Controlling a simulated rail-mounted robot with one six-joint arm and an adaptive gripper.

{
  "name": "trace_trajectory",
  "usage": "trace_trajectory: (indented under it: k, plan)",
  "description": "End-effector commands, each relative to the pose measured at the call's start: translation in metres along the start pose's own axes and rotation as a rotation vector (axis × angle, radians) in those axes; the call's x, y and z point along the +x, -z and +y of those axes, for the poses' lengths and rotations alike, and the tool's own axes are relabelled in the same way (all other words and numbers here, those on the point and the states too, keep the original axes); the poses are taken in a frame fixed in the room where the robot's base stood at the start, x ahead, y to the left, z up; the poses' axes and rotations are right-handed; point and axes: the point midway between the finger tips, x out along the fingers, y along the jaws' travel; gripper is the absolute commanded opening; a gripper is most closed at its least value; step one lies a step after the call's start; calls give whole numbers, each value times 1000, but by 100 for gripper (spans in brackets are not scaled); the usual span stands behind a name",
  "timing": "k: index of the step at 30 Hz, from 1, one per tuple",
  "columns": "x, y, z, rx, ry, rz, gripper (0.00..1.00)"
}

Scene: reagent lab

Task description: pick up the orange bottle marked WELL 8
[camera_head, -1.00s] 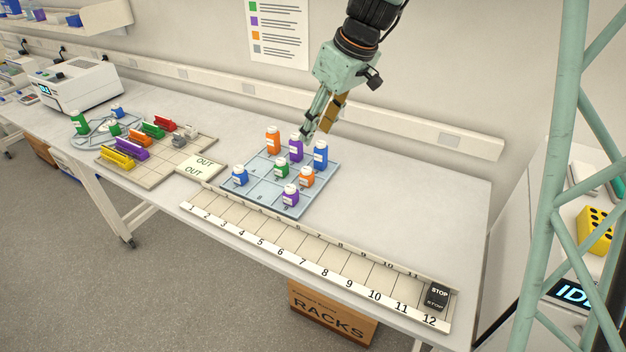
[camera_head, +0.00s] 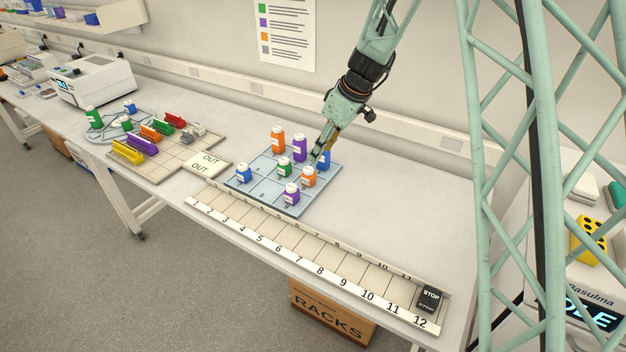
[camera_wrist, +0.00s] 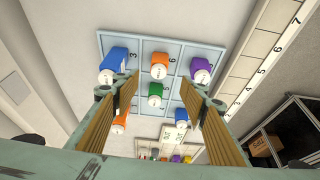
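Two orange bottles with white caps stand on the blue numbered grid tray (camera_head: 262,187). A taller one (camera_head: 277,141) is in the far left cell. A smaller one (camera_head: 309,178) is at the right, beside the green bottle. In the wrist view the smaller orange bottle (camera_wrist: 159,70) stands by the number 6, and the other (camera_wrist: 119,124) is partly behind a finger. I cannot read WELL 8 on either. My gripper (camera_head: 318,156) is open and empty, above the tray's right side near the blue bottle. In the wrist view its fingers (camera_wrist: 160,98) are spread wide.
Close neighbours on the tray are a tall purple bottle (camera_head: 299,149), a blue bottle (camera_head: 324,160), a green bottle (camera_head: 284,168), a small purple bottle (camera_head: 291,195) and a small blue bottle (camera_head: 244,174). A numbered rail (camera_head: 309,262) runs in front. The bench to the right is clear.

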Motion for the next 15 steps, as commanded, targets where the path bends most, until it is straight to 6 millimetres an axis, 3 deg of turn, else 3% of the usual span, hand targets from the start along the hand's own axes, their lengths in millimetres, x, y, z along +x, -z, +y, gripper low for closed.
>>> trace_trajectory:
  k: [15]
  plan:
    - [7,1,2,-7,1,0,40]
